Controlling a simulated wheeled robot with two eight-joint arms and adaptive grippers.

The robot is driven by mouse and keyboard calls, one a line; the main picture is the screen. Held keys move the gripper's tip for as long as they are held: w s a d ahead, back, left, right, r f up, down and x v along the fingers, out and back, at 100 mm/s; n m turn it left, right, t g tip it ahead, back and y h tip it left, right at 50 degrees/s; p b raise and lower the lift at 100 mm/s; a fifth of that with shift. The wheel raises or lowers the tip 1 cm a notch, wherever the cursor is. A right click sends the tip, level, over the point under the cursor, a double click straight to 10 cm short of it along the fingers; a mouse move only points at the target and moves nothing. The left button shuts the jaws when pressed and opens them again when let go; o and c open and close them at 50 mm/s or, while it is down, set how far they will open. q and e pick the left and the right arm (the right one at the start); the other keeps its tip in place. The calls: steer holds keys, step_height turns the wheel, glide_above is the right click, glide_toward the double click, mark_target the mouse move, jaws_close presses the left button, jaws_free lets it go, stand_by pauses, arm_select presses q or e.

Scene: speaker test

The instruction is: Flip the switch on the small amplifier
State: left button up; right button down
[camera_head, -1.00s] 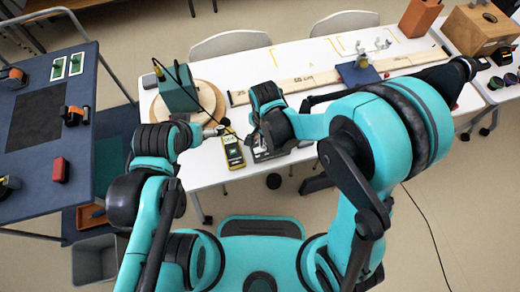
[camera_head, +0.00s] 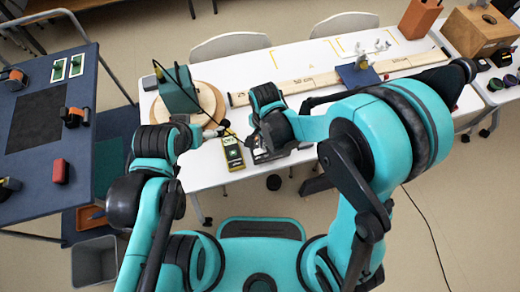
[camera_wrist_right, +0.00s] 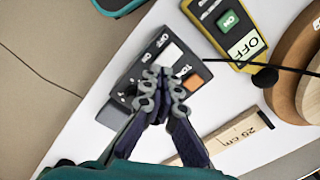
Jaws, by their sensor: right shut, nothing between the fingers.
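The small amplifier, a dark box with white lettering, lies on the white table; the right wrist view shows it (camera_wrist_right: 127,86) with a pale patch and an orange patch on its face. In the head view the amplifier (camera_head: 266,156) is partly hidden by my right gripper (camera_head: 256,142). In the right wrist view my right gripper (camera_wrist_right: 166,73) is shut and empty, its fingertips over the face near the pale patch; I cannot tell whether they touch. The gripper hides part of the face, so the switch's state is unclear. My left gripper (camera_head: 217,130) is left of the amplifier, its fingers too small to read.
A yellow-edged device (camera_head: 232,153) with a green button lies just left of the amplifier. A teal box (camera_head: 178,90) stands on a round wooden board with a cable. A wooden ruler strip (camera_head: 300,85) lies behind. A blue table (camera_head: 25,190) stands at the left.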

steer(key=shift+f+b, duration=0.95)
steer(key=shift+f, duration=0.1)
stand_by(0.6)
steer(key=shift+r+p, duration=2.7)
steer(key=shift+r, duration=0.85)
steer(key=s+d+r+n+t, duration=0.2)
steer(key=d+r+n+t, duration=0.1)
steer(key=d+r, duration=0.4)
steer(key=s+d+r+n+t, duration=0.3)
steer(key=d+r, duration=0.4)
steer(key=d, duration=0.3)
steer(key=shift+d+r+n+t+b, duration=0.2)
steer(key=shift+d+n+t+b, duration=0.25)
steer(key=shift+n, duration=0.75)
steer(key=shift+s, duration=0.1)
